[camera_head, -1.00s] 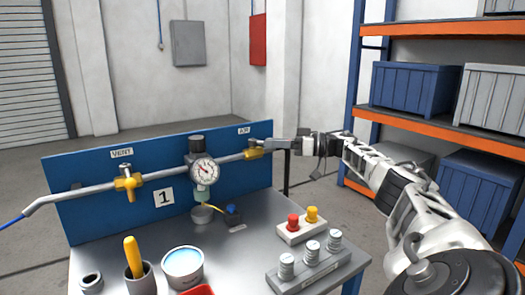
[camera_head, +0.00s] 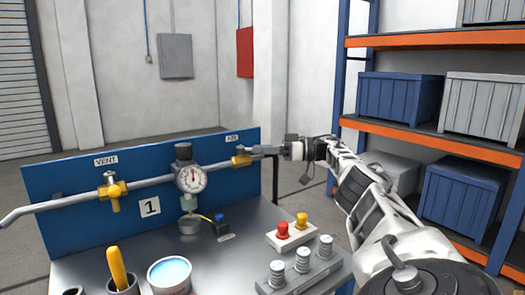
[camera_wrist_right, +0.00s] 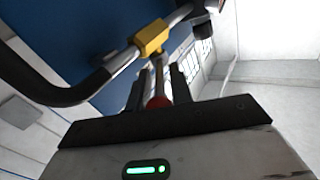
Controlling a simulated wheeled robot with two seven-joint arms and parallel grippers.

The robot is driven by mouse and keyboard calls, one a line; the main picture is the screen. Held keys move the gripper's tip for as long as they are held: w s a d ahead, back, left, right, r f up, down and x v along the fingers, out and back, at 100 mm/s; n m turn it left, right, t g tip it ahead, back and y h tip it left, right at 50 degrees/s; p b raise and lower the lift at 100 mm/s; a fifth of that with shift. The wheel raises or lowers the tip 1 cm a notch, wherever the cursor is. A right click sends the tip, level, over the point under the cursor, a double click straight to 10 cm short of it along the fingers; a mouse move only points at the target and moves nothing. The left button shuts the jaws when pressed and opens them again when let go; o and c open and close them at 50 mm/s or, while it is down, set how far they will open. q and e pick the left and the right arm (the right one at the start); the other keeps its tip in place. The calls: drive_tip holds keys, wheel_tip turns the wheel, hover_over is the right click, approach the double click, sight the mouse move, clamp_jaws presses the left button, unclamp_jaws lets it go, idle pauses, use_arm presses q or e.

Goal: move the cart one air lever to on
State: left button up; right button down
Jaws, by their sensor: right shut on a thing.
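The cart's blue panel (camera_head: 75,220) carries a pipe with two yellow valves. The AIR valve (camera_head: 241,160) is at its right end, under the AIR label (camera_head: 232,138). My right gripper (camera_head: 262,151) is at this valve, reaching in from the right. In the right wrist view, the yellow AIR valve body (camera_wrist_right: 152,38) is ahead and its lever (camera_wrist_right: 158,75) runs down from it, at an angle to the pipe. The lever's red end (camera_wrist_right: 157,101) lies between the fingers of my right gripper (camera_wrist_right: 159,92), which is shut on it. My left gripper is out of view.
The VENT valve (camera_head: 112,190) is at the left, with a pressure gauge (camera_head: 191,179) between the valves. A button box (camera_head: 291,235), a block with several metal knobs (camera_head: 302,262) and a paint can (camera_head: 170,276) stand on the cart. Shelves (camera_head: 430,140) stand at the right.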

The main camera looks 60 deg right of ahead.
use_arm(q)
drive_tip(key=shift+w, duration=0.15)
use_arm(e)
drive_tip(key=c, duration=1.5)
unclamp_jaws()
